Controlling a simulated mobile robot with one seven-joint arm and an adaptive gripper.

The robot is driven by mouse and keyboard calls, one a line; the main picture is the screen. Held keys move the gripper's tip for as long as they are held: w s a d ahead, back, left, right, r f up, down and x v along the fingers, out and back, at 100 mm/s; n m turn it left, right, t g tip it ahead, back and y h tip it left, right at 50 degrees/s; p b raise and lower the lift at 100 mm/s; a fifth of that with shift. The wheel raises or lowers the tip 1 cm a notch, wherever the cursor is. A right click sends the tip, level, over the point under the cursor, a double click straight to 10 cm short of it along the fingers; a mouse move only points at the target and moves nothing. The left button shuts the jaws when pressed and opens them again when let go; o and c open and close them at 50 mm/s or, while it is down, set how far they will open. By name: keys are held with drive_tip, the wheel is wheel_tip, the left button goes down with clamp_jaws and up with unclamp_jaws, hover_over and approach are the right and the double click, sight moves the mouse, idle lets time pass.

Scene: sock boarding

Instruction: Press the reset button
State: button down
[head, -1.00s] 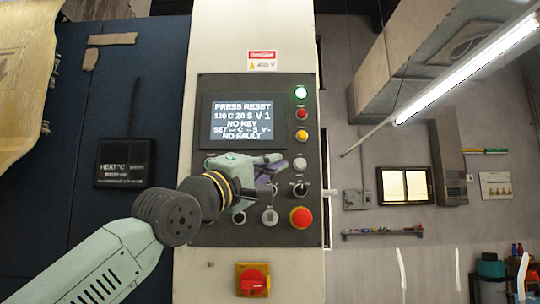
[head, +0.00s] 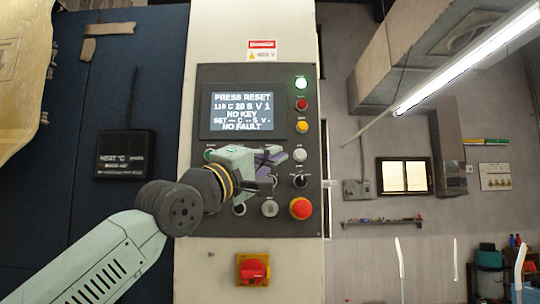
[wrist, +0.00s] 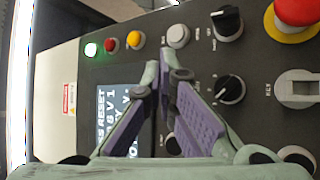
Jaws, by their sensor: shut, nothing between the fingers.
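The control panel (head: 207,225) is dark, on a cream cabinet. Its screen (head: 241,111) reads "PRESS RESET", "NO KEY" and "NO FAULT". No button label is readable, so I cannot tell which one is reset. A pale round button (head: 299,155) sits below the yellow lamp; it also shows in the wrist view (wrist: 178,36). A grey round button (head: 270,208) sits low on the panel. My gripper (head: 282,157) is shut and empty in front of the panel, just left of the pale button in the head view. In the wrist view its fingertips (wrist: 166,76) cover part of the panel.
A red mushroom button (head: 300,208) and black knobs (head: 299,181) lie close to my gripper. A lit green lamp (head: 300,82) tops the right column. A red rotary switch (head: 252,270) is below the panel. A dark box (head: 124,154) hangs at left.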

drive_tip(key=shift+w, duration=0.15)
idle(0.5)
drive_tip(key=shift+w+p, duration=0.3)
drive_tip(key=shift+w+p, duration=0.3)
drive_tip(key=shift+w, duration=0.1)
idle(0.6)
drive_tip(key=shift+s, duration=0.15)
drive_tip(key=shift+s+b, duration=0.7)
drive_tip(key=shift+s, duration=0.1)
